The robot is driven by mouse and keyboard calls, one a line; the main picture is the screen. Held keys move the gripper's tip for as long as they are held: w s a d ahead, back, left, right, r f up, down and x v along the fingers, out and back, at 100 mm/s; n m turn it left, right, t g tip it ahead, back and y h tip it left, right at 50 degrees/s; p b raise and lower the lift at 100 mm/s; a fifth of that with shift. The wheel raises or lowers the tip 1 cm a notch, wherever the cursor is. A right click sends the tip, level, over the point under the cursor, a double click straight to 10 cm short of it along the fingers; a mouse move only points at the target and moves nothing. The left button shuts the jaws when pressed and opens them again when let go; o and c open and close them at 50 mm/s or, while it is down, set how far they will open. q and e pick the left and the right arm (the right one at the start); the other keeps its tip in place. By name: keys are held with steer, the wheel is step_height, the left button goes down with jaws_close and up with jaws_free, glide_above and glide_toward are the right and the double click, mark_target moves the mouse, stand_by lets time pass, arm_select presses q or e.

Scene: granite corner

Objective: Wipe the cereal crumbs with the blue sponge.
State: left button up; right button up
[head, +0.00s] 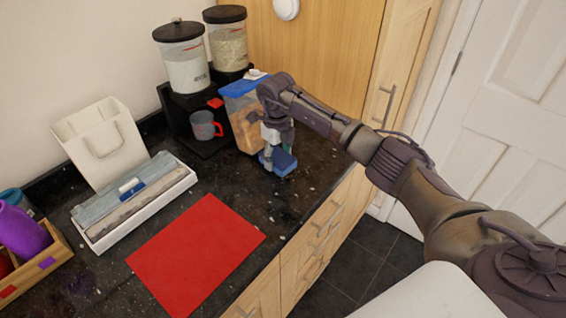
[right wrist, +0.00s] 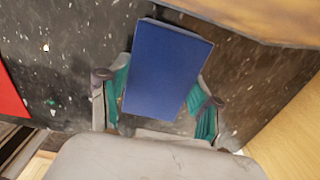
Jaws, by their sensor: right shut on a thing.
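The blue sponge (head: 284,163) is at the far right part of the dark granite counter, in front of the cereal container. My right gripper (head: 272,155) points down and is shut on it. In the right wrist view the sponge (right wrist: 167,68) lies between the two teal-padded fingers of the right gripper (right wrist: 160,100). I cannot tell whether the sponge touches the counter. Small pale specks show on the granite (right wrist: 45,47); I cannot tell crumbs from the stone's own flecks. My left gripper is not in view.
A red mat (head: 197,255) lies at the front. A blue-lidded cereal container (head: 245,125) stands close behind my right gripper.

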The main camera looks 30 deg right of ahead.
mark_target(305, 181)
steer(key=shift+w+a+f+b, duration=0.1)
steer(key=shift+w+a+b, duration=0.1)
steer(key=shift+w+b, duration=0.15)
steer(key=shift+w+a+f+b, duration=0.15)
steer(key=shift+w+b, duration=0.1)
steer(key=shift+w, duration=0.2)
steer(key=shift+w+a+r, duration=0.15)
steer(key=shift+w+r, duration=0.05)
steer(key=shift+w, duration=0.2)
arm_select(q)
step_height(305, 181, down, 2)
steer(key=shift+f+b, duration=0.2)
steer(key=shift+b, duration=0.1)
arm_select(e)
steer(key=shift+f, duration=0.1)
